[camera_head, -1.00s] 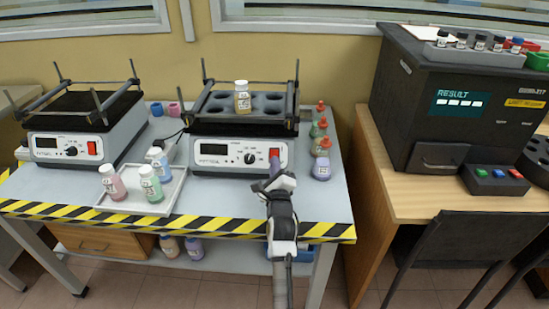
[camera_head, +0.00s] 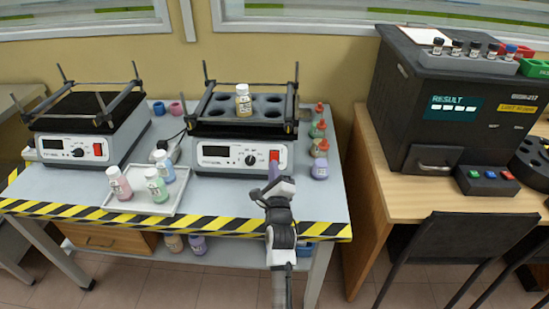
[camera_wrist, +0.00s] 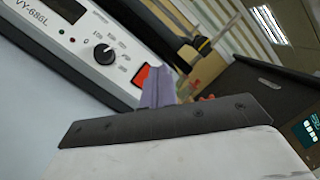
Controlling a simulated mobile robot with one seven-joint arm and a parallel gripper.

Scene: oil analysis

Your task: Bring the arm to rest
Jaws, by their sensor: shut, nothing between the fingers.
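My gripper (camera_head: 274,172) is in front of the right-hand shaker (camera_head: 240,156), close to its red switch (camera_head: 274,155), at the end of my arm, which reaches in from the bottom of the head view. In the wrist view my gripper's fingers (camera_wrist: 157,88) are together with nothing between them. The shaker's front panel with its knob and red switch (camera_wrist: 141,75) lies just beyond and left of them. I cannot tell whether the fingertips touch the panel. A bottle with a yellowish label (camera_head: 243,101) stands upright on the shaker's top.
A white tray (camera_head: 182,205) with three bottles stands left of my arm. A black analyser (camera_head: 455,100) is on the wooden desk, with a chair (camera_head: 470,235) in front. A second shaker (camera_head: 75,145) stands left.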

